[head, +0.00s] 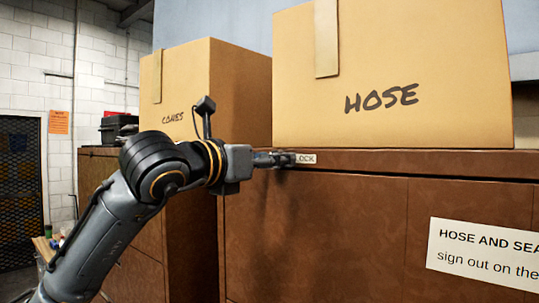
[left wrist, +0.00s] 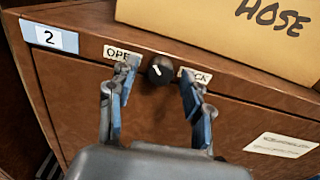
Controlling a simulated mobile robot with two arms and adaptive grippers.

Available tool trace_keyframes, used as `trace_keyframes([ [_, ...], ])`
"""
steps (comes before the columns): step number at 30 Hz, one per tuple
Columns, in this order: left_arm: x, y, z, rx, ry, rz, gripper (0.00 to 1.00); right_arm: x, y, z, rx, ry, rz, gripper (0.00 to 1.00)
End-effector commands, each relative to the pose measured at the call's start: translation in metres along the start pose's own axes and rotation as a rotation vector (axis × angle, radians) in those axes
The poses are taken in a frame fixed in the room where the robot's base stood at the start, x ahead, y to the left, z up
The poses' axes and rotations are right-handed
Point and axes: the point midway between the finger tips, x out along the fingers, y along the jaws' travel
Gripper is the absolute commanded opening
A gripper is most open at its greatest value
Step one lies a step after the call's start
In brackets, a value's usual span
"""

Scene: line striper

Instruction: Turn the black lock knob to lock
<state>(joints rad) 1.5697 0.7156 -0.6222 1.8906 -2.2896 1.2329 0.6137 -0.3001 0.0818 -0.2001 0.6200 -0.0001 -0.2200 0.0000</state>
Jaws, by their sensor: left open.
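The black lock knob (left wrist: 160,70) is a small round knob on the top rail of a brown cabinet, with a pale mark that points up and left, toward the OPEN label side. A partly covered OPEN label (left wrist: 122,53) is left of it and a partly covered LOCK label (left wrist: 197,76) is right of it. My left gripper (head: 286,158) is open at the rail, its fingers one on each side of the knob in the left wrist view. I cannot tell if they touch it. In the head view the gripper hides the knob. My right gripper is not in view.
A cardboard box marked HOSE (head: 400,75) stands on the cabinet (head: 330,230) just above the rail. A box marked CONES (head: 180,90) stands to the left. A white sign (head: 485,252) is on the cabinet front. A label 2 (left wrist: 49,38) is at the rail's left end.

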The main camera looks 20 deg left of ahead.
Motion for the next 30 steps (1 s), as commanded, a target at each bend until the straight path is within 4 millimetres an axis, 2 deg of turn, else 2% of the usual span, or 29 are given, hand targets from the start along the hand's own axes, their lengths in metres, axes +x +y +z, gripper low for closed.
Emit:
trace_keyframes([
  [4,0.0,0.0,0.0,0.0,0.0,0.0,0.48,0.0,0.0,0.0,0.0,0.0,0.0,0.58],
  [11,0.0,0.0,0.0,0.0,0.0,0.0,0.01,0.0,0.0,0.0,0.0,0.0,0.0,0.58],
  [22,-0.001,0.0,-0.001,0.042,-0.001,0.0,0.0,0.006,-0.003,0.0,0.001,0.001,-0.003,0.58],
  [30,-0.001,0.0,-0.002,0.209,-0.002,0.0,0.0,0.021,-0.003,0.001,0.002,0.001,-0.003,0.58],
])
